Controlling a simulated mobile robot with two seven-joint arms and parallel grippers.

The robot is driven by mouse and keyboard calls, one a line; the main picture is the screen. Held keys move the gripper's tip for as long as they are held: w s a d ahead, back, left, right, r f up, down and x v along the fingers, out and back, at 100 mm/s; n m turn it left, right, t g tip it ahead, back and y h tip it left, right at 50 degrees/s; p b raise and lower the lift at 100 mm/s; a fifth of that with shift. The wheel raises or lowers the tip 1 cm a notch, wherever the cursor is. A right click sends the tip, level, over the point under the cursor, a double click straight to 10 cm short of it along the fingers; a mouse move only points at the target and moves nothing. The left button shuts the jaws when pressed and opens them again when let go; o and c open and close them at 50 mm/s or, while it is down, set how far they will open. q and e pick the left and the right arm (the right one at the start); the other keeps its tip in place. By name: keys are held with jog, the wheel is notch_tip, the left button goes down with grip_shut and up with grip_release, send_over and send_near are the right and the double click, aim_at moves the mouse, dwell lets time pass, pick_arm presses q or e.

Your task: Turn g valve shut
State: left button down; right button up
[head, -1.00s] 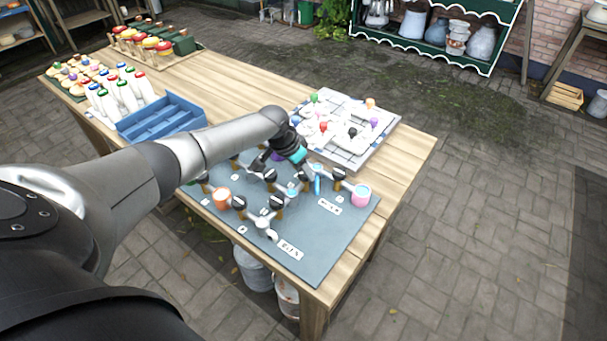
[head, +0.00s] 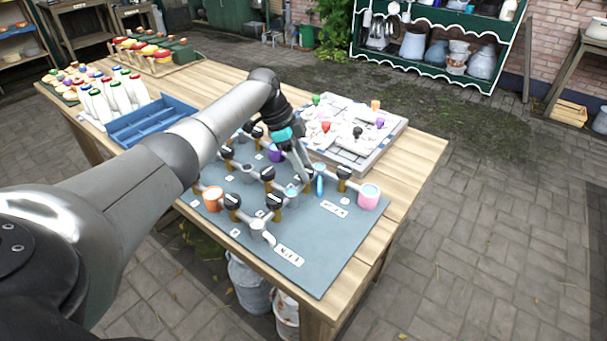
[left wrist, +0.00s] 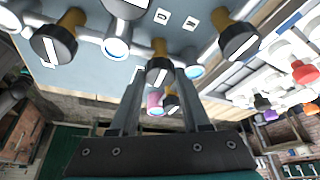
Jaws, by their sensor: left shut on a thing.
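A grey valve board (head: 300,262) lies on the wooden table, with several black valve knobs on brass stems joined by pipes. My left gripper (head: 304,178) reaches down over the middle right of the board. In the left wrist view, its two fingers (left wrist: 158,88) are shut on a black knob (left wrist: 157,72) with a white bar on its face. I cannot read which letter belongs to this knob, so I cannot tell whether it is the g valve. My right gripper is not in view.
Other knobs (head: 344,173) stand close by, with an orange cup (head: 213,198) and a pink cup (head: 369,196) at the board's sides. A white tray (head: 352,160) with coloured knobs lies behind. A blue divided tray (head: 150,124) is at left.

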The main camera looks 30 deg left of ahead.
pick_arm(q)
jog(key=shift+m+g+b, duration=0.3)
jog(key=shift+m+b, duration=0.3)
jog(key=shift+m, duration=0.1)
jog(key=shift+c, duration=1.8)
grip_release()
jog(key=p+v, duration=0.2)
jog(key=v, duration=1.3)
jog(key=shift+s+a, duration=0.1)
